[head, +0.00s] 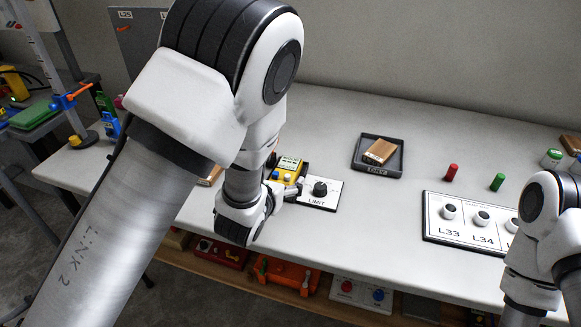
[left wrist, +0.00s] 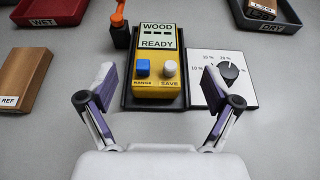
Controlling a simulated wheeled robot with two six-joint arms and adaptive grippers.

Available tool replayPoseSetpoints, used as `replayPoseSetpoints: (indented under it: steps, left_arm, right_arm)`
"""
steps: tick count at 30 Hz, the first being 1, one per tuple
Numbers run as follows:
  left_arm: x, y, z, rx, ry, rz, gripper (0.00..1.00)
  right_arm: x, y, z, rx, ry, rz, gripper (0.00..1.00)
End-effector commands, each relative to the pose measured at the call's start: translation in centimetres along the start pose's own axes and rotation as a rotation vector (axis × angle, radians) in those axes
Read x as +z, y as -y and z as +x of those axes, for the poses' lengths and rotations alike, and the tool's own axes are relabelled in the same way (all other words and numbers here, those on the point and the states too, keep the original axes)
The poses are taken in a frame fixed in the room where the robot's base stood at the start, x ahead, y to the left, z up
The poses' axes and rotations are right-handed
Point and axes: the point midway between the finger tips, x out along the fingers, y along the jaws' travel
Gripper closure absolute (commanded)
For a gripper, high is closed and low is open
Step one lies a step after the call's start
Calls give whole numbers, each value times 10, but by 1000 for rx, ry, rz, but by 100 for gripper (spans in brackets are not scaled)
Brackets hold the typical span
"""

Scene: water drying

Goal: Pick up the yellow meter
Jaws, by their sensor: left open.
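The yellow meter (left wrist: 158,81) stands on a dark base in the left wrist view. Its screen reads "WOOD READY", and it has a blue RANGE knob and a white SAVE knob. In the head view the meter (head: 288,168) is partly hidden behind my left arm. My left gripper (left wrist: 158,88) is open and empty, its two fingers apart on either side of the meter's lower end, slightly nearer the camera. In the head view the left gripper (head: 286,187) is close beside the meter. My right arm shows at the right edge, but its fingers are not visible.
A LIMIT dial panel (left wrist: 222,77) sits right of the meter. An orange-tipped probe (left wrist: 119,25) stands at its upper left. A wood REF block (left wrist: 24,77) lies left. The DRY tray (head: 377,168) holds a wood block. The L33/L34 panel (head: 470,237) is farther right.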

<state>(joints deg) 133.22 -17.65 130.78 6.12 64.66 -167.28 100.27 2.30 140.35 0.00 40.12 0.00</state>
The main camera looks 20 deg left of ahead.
Motion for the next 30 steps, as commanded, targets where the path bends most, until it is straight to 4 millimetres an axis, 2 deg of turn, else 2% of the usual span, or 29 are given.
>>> replayPoseSetpoints:
  steps: [1,6,13,20,21,23,27,30]
  left_arm:
    - [0,0,7,0,0,-2,10]
    - [0,-1,19,0,0,-3,10]
    - [1,-3,58,0,-1,-2,10]
    - [1,-3,64,0,0,-1,10]
    - [1,-3,64,0,0,-1,14]
    - [1,-3,64,0,0,-1,35]
    - [1,-3,64,0,-1,-1,85]
    - [2,-3,64,0,0,-1,86]
  right_arm:
    - [0,0,0,0,1,0,100]
    - [0,0,-1,0,1,0,100]
    - [0,0,-3,0,1,0,100]
    - [0,0,-2,0,1,0,100]
    - [0,0,-2,0,1,0,100]
    - [0,0,-2,0,1,0,100]
    - [0,0,-2,0,1,0,100]
    - [0,0,-3,0,1,0,100]
